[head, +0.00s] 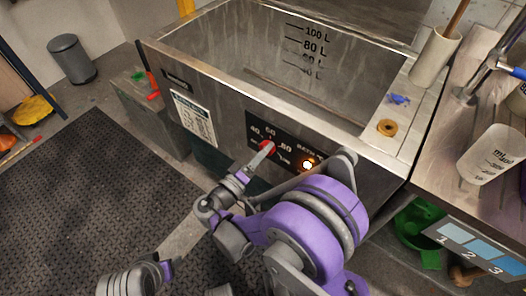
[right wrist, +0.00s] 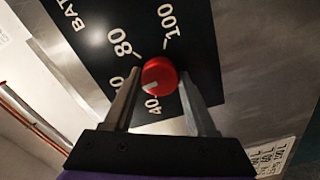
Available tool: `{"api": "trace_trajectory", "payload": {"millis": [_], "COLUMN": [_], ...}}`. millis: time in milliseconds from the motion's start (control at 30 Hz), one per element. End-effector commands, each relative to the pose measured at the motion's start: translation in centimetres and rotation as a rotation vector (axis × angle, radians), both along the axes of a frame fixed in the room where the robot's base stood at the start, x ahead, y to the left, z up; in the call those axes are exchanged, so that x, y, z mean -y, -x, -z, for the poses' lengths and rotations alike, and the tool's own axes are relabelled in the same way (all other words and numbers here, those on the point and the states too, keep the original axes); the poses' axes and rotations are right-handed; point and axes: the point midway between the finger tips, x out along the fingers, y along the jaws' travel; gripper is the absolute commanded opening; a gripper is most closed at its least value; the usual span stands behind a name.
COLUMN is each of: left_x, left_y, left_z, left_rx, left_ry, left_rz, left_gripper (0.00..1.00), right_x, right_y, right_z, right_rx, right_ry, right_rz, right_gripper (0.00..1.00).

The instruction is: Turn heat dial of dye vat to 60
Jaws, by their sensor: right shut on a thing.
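The dye vat (head: 232,113) is a steel tank with a black dial panel (head: 247,117) on its front. The red heat dial (right wrist: 160,68) sits on that panel, which also shows in the right wrist view (right wrist: 203,55). Its white mark points down-left in the right wrist view, toward the 40 rather than the 80 or 100. My right gripper (right wrist: 159,76) is shut on the dial, one finger on each side. In the head view my right gripper (head: 264,151) partly covers the dial and lower scale.
An orange lamp (head: 308,165) glows on the panel close to my right arm. A steel counter (head: 455,150) with a measuring jug (head: 497,154) stands at the right. A yellow-brown ring (head: 387,127) lies on the vat's rim. The dark floor mat (head: 80,205) at the left is clear.

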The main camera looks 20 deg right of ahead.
Motion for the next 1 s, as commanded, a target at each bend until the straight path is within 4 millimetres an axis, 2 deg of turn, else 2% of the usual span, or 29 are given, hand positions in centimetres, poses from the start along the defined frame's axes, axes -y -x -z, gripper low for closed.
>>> {"api": "trace_trajectory", "payload": {"millis": [667,700,867,1000], "left_x": [0.00,0.00,0.00,0.00], "left_y": [0.00,0.00,0.01,0.01], "left_z": [-0.09,-0.09,-0.08,-0.08], "left_rx": [0.000,0.000,0.000,0.000], "left_ry": [0.000,0.000,0.000,0.000], "left_rz": [0.000,0.000,0.000,0.000], "left_gripper": [0.57,0.57,0.57,0.57], "right_x": [0.05,0.05,0.03,0.02], "right_y": [-0.05,-0.05,-0.04,-0.02], "right_z": [-0.09,-0.09,-0.07,-0.04], "right_rx": [0.056,0.056,0.054,0.053], "right_ry": [-0.039,-0.039,-0.039,-0.041], "right_rz": [0.000,0.000,0.000,0.000], "right_gripper": [0.01,0.59,0.87,0.87]}}
